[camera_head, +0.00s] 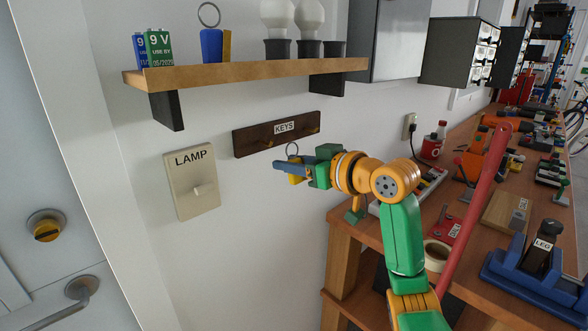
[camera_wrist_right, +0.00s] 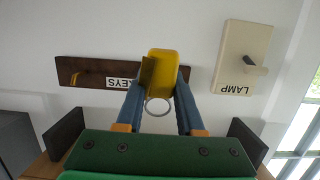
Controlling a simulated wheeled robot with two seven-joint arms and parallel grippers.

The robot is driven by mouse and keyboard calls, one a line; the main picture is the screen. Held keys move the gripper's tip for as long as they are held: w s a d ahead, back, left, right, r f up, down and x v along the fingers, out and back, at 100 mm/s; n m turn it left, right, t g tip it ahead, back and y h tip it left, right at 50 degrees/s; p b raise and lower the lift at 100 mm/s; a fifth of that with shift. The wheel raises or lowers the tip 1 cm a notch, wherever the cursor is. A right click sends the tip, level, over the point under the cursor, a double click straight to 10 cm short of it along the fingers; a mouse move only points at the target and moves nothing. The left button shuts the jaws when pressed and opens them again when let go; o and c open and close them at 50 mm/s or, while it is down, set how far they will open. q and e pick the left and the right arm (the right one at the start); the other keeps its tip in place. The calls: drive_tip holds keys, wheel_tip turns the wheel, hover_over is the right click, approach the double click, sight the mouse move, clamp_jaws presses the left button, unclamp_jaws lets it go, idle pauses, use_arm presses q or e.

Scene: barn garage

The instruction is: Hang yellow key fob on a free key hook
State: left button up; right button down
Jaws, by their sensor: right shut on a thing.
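The yellow key fob (camera_head: 295,179) is held between the blue fingers of my right gripper (camera_head: 284,168), its metal ring (camera_head: 292,148) standing up above the fingers. In the right wrist view the yellow fob (camera_wrist_right: 166,66) is between the fingertips, with its ring (camera_wrist_right: 157,107) showing clear. The dark wooden rack labelled KEYS (camera_head: 262,139) is on the wall just above and behind the fob. Its wooden hooks show at left (camera_head: 268,143) and right (camera_head: 313,130), both bare. In the wrist view the fob covers part of the rack (camera_wrist_right: 97,71). My left gripper is out of view.
A wooden shelf (camera_head: 245,73) above the rack carries a blue fob with a ring (camera_head: 211,46), batteries (camera_head: 158,48) and bulbs. A LAMP switch (camera_head: 192,181) is left of the rack. A cluttered workbench (camera_head: 475,214) stands at right. The wall below the rack is clear.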

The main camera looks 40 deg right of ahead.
sight(257, 158)
drive_tip(key=shift+r+p+x, duration=0.2)
drive_tip(key=shift+p+x, duration=0.3)
drive_tip(key=shift+x, duration=1.05)
drive_tip(key=shift+r+p+x, duration=0.25)
drive_tip(key=shift+p+x, duration=0.2)
drive_tip(key=shift+x, duration=1.15)
drive_tip(key=shift+w+a+f, duration=0.15)
drive_tip(key=shift+w, duration=0.2)
drive_tip(key=shift+w+f, duration=0.15)
drive_tip(key=shift+f, duration=0.15)
drive_tip(key=shift+w+f, duration=0.3)
drive_tip(key=shift+w, duration=0.15)
drive_tip(key=shift+s, duration=0.15)
drive_tip(key=shift+c, duration=2.3)
unclamp_jaws()
